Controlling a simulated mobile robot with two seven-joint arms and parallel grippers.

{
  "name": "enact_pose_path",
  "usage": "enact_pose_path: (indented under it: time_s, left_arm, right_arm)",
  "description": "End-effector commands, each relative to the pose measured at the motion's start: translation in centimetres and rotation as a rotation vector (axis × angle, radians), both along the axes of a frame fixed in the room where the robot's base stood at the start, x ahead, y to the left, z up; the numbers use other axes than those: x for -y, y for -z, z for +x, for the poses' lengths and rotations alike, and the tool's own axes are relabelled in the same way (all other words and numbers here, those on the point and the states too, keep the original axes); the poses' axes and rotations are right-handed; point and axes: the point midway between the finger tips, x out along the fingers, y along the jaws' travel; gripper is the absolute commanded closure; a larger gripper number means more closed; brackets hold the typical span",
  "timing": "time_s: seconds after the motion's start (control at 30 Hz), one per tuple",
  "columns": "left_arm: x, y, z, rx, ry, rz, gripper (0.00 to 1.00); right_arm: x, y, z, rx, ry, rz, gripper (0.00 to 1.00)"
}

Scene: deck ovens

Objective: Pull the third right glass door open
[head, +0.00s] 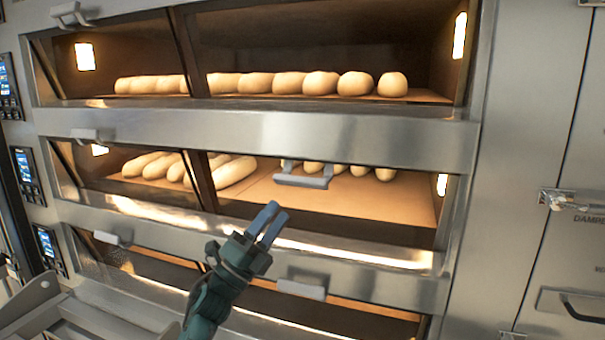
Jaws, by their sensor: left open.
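The oven front shows three decks. The third right glass door (340,308) is in the lowest visible deck, cut off by the bottom edge. Its grey bar handle (302,289) sits on the door's upper part. My left gripper (270,223) is in front of the oven, above and left of that handle in the picture. Its two blue-grey fingers are apart and empty, pointing up and right. It looks clear of the handle. My left arm hides part of the lowest deck. My right gripper is not in view.
Another right handle (303,175) is above, on the middle deck. Left handles (110,238) line the left doors. Loaves (320,83) lie in the upper two decks. Control panels (27,172) are at the left. A steel cabinet (560,250) with a latch stands right. Metal rails (90,305) fill the lower left.

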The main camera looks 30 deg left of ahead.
Motion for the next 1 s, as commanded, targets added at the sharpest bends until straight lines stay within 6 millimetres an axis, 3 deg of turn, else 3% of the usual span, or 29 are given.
enact_pose_path:
  time_s: [0.1,0.4,0.87,1.0]
  left_arm:
    - [0.6,-2.3,2.0,0.003,0.001,0.000,0.53]
    - [1.7,-5.5,5.7,0.001,0.001,-0.001,0.53]
    - [2.1,-6.2,6.6,0.000,0.001,0.000,0.53]
    - [2.1,-6.2,6.6,0.000,0.001,0.000,0.63]
  right_arm:
    - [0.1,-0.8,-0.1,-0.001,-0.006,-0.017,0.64]
    - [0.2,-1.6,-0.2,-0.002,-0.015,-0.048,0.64]
    - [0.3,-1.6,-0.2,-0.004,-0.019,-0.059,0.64]
    - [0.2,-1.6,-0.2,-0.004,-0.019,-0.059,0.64]
